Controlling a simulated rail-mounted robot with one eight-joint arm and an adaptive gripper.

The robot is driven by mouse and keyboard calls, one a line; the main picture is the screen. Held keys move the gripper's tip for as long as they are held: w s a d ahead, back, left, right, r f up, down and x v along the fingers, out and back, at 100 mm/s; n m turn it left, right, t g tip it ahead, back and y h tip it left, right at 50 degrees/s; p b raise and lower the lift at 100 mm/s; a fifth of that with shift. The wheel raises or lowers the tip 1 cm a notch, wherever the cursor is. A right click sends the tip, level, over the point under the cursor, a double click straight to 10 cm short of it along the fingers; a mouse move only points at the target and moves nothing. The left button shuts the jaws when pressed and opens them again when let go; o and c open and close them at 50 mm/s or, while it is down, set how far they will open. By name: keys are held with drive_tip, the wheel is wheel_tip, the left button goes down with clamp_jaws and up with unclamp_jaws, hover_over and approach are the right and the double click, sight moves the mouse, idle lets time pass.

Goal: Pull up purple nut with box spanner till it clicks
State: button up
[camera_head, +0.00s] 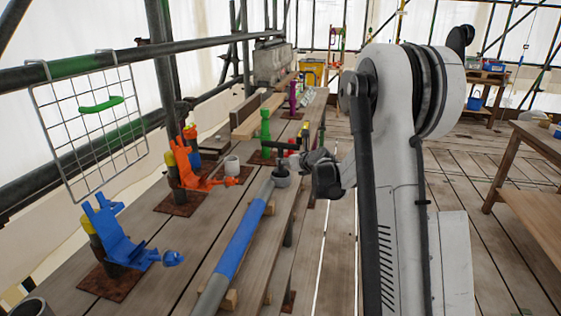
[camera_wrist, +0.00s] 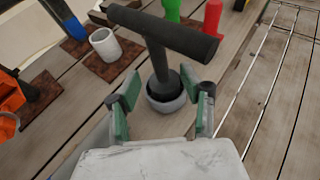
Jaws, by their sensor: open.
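A dark T-handled tool, which looks like the box spanner (camera_wrist: 158,62), stands upright with its lower end in a round grey cup (camera_wrist: 166,96). Its T-handle also shows in the head view (camera_head: 282,147), above the bench. My gripper (camera_wrist: 164,97) is open, with one green-padded finger on each side of the spanner's shaft; I cannot tell whether they touch it. In the head view my gripper (camera_head: 308,168) is just right of the spanner. A purple fitting (camera_head: 293,95) stands farther along the bench; a nut on it is too small to make out.
A grey pole with a blue band (camera_head: 240,245) lies along the bench on wooden blocks. Orange (camera_head: 195,175) and blue (camera_head: 120,240) clamp-like fittings stand on rusty plates at left. A green fitting (camera_head: 266,130) stands behind the spanner. A wire grid (camera_head: 90,125) hangs from the rail.

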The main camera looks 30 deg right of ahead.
sight(281, 168)
drive_tip(key=shift+x, duration=3)
clamp_jaws()
